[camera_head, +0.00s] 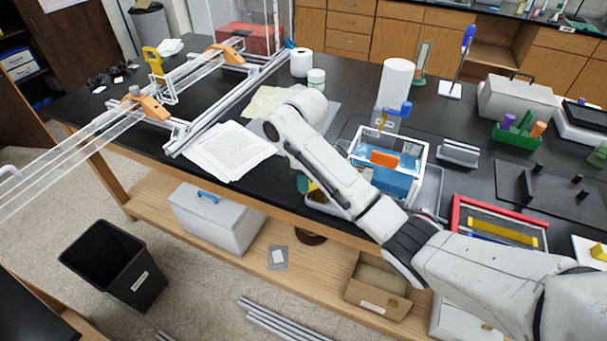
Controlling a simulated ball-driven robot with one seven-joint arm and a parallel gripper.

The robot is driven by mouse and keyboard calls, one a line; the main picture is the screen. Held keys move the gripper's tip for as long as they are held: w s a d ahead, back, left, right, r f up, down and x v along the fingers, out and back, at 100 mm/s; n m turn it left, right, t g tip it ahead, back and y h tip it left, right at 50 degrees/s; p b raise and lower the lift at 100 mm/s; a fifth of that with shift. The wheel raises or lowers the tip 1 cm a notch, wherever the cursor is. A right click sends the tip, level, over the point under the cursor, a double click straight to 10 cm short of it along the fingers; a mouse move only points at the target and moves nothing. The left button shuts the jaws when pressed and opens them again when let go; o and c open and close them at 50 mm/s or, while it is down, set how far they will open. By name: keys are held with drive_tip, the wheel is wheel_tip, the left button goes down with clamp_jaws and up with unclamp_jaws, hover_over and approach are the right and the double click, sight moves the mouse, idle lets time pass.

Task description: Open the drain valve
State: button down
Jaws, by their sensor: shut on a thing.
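I cannot make out a part that is surely the drain valve. A clear tank with a white rim (420,150) stands on the bench right of my arm, with an orange piece (384,160) and a blue block (392,181) at it. A blue fitting (405,109) stands up at the tank's back edge, with a small yellow part beside it. My white arm reaches up from the lower right and bends left of the tank. My gripper does not show, and the arm hides part of the bench and the tank's left side.
Papers (228,150) and a long clear channel on an extrusion frame (188,132) lie left. A white paper roll (396,80) stands behind the tank. A red-framed tray (497,222) and green caddy (517,134) are right. A black bin (112,262) stands on the floor.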

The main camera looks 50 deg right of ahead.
drive_tip(key=shift+s+a+n, duration=0.1)
drive_tip(key=shift+s+n, duration=0.3)
drive_tip(key=shift+n, duration=0.5)
drive_tip(key=shift+s+n, duration=0.35)
drive_tip(key=shift+n, duration=0.55)
drive_tip(key=c, duration=0.8)
unclamp_jaws()
drive_tip(key=shift+c, duration=0.2)
drive_tip(key=shift+w+r, duration=0.1)
drive_tip(key=shift+r, duration=0.75)
wheel_tip(320, 180, up, 9)
